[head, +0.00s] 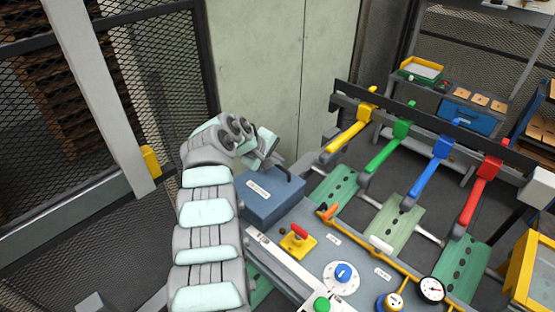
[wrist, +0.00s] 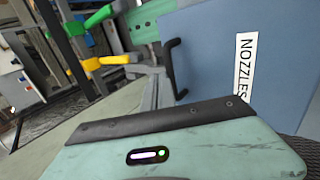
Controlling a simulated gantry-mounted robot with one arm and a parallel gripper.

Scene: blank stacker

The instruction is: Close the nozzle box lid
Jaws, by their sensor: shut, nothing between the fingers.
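The nozzle box (head: 275,209) is a blue box at the left end of the grey control panel. Its lid (head: 262,186) has a white label and a dark handle, and it looks lowered onto the box; I cannot tell whether it is fully shut. In the wrist view, the blue lid (wrist: 205,60) with the label "NOZZLES" and the black handle fills the upper right. My gripper (head: 257,158) is shut and empty, just above and behind the box's left part. In the wrist view its black-edged jaw (wrist: 165,120) is in front of the lid; contact is unclear.
The control panel (head: 312,262) carries a red switch (head: 298,236), a blue knob (head: 342,272) and a gauge (head: 431,289). Yellow, green, blue and red levers (head: 480,190) stand to the right. A pale cabinet (head: 280,70) and a mesh fence (head: 160,80) stand behind.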

